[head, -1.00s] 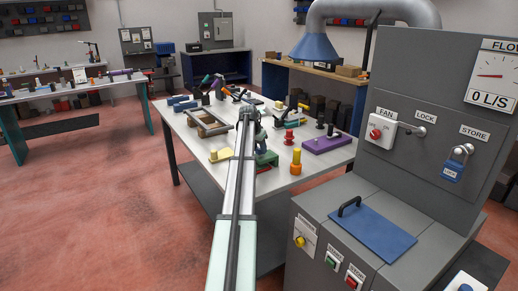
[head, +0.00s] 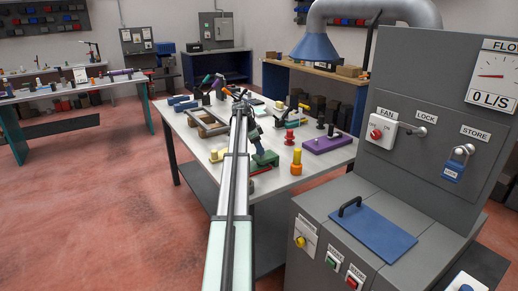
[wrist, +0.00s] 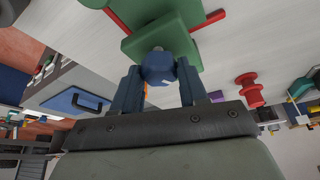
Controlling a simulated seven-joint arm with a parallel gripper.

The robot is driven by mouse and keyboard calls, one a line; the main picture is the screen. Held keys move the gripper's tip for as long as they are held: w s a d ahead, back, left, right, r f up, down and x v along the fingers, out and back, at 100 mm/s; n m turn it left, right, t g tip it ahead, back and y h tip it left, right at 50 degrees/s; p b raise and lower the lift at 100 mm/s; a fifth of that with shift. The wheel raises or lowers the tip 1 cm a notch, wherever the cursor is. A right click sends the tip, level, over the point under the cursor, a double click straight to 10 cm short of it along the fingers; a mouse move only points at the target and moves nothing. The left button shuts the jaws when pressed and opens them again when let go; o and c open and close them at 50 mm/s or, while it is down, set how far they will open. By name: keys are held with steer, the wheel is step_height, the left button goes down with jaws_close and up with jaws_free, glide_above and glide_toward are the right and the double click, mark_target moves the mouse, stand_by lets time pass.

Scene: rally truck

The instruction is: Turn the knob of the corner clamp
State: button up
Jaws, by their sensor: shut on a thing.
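The corner clamp shows as a green block (head: 265,159) near the front edge of the grey table, with a red bar under it. In the wrist view its green body (wrist: 165,32) fills the top centre. Its blue faceted knob (wrist: 158,66) sticks out towards me on a pale metal stem. My gripper (wrist: 160,76) is shut on the knob, one dark blue finger on each side. In the head view my gripper (head: 257,142) reaches the clamp from above, tilted. The knob is too small and covered to make out there.
An orange and yellow cylinder (head: 296,163) stands just right of the clamp. A red spool (head: 289,138) and a purple block (head: 326,143) lie behind it. A wooden frame (head: 207,124) lies to the left. The grey control cabinet (head: 420,130) stands at the right.

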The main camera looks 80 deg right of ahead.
steer(key=shift+d+r+m, duration=0.1)
steer(key=shift+m, duration=0.7)
steer(key=shift+y, duration=0.3)
steer(key=o, duration=1.1)
steer(key=shift+w+r, duration=0.1)
steer(key=v, duration=1.3)
steer(key=shift+w+r, duration=0.2)
steer(key=shift+w, duration=0.1)
